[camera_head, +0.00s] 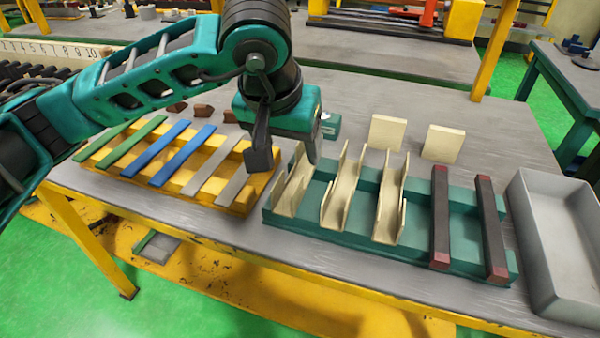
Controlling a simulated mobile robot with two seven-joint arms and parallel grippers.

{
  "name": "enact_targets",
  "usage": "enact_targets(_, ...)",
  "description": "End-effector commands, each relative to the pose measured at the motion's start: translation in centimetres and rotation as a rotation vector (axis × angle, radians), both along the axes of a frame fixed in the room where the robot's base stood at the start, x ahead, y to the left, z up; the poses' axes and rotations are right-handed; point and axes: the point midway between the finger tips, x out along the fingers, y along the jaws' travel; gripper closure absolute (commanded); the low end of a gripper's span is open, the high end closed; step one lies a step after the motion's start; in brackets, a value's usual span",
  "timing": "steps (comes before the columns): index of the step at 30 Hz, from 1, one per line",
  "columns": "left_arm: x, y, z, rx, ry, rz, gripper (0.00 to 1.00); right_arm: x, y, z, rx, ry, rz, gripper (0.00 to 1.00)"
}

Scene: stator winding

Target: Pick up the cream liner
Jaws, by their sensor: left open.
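Several cream pieces are in view. Three cream U-shaped liners stand side by side in a teal rack (415,258): a left one (291,193), a middle one (342,192) and a right one (389,204). My left gripper (288,161) reaches in from the left, pointing down. My right gripper is out of view.
Two dark bars with red ends (440,215) lie in the rack's right part. A yellow rack (236,203) with green, blue and grey strips stands left. Two cream blocks (387,132) (442,143) are behind. A grey tray (527,240) stands at the right.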

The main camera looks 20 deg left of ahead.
Motion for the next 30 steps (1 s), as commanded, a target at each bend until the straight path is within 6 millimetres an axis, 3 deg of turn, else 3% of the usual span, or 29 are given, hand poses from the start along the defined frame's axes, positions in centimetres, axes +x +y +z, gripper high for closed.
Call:
enact_targets(3, 0.8, 0.0, -2.1, 0.000, 0.004, 0.000, 0.31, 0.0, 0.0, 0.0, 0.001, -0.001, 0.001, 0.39)
enact_targets(11, 1.7, -0.2, -4.0, -0.004, 0.002, -0.002, 0.31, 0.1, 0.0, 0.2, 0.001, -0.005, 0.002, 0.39)
enact_targets(19, 3.3, -0.2, -7.5, -0.004, 0.003, -0.001, 0.31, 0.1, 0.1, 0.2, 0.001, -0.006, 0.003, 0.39)
enact_targets(29, 3.7, -0.2, -8.2, -0.005, 0.001, -0.002, 0.31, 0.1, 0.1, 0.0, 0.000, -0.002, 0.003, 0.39)
enact_targets(30, 3.7, -0.2, -8.2, -0.005, 0.001, -0.002, 0.35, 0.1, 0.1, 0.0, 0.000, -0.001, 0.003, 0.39)
